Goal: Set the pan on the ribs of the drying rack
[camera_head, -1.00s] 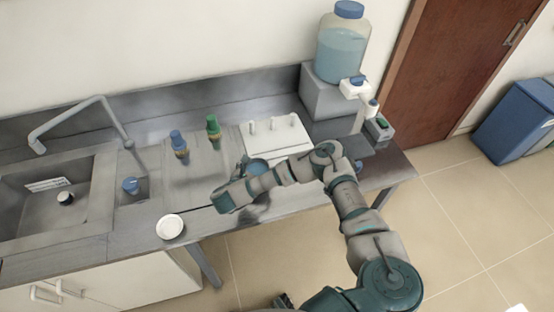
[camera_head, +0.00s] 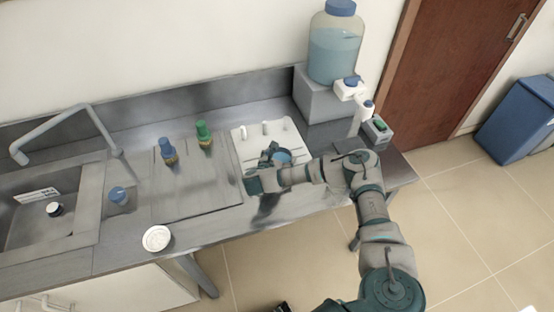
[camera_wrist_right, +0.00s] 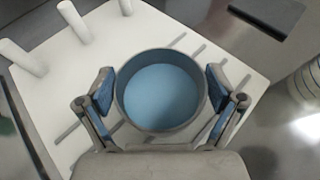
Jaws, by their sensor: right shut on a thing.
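The pan (camera_wrist_right: 160,92) is a round grey dish with a blue inside, upright between the two fingers of my right gripper (camera_wrist_right: 160,90). In the head view the right gripper (camera_head: 272,158) is partly hidden by its own links, with the pan's blue (camera_head: 284,156) showing beside it. The drying rack (camera_head: 243,150) is a white board with upright pegs at its back and dark rib lines, seen in the wrist view (camera_wrist_right: 103,60). The pan is over its front part. I cannot tell whether it touches the ribs. My left gripper is not in view.
A white round dish (camera_head: 157,238) lies near the bench's front edge. A large water jug (camera_head: 335,50) stands behind on the right. The sink (camera_head: 40,215) is at far left.

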